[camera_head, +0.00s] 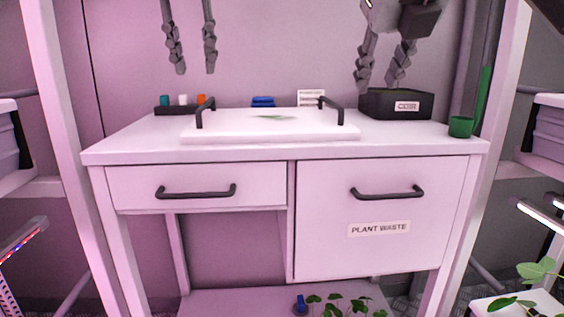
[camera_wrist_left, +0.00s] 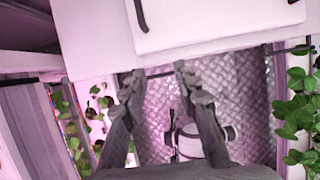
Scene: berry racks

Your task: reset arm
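My left gripper (camera_head: 192,66) hangs at the top of the head view, left of centre, above the white table. Its two fingers are apart with nothing between them. It also shows in the left wrist view (camera_wrist_left: 153,78), open and empty, with the table edge beyond its tips. My right gripper (camera_head: 378,80) is at the top right of the head view, with its fingers apart. Its tips are in line with the black box; I see nothing held between them.
A black box (camera_head: 390,104) and green cup (camera_head: 461,126) stand right. The PLANT WASTE drawer (camera_head: 380,255) is shut.

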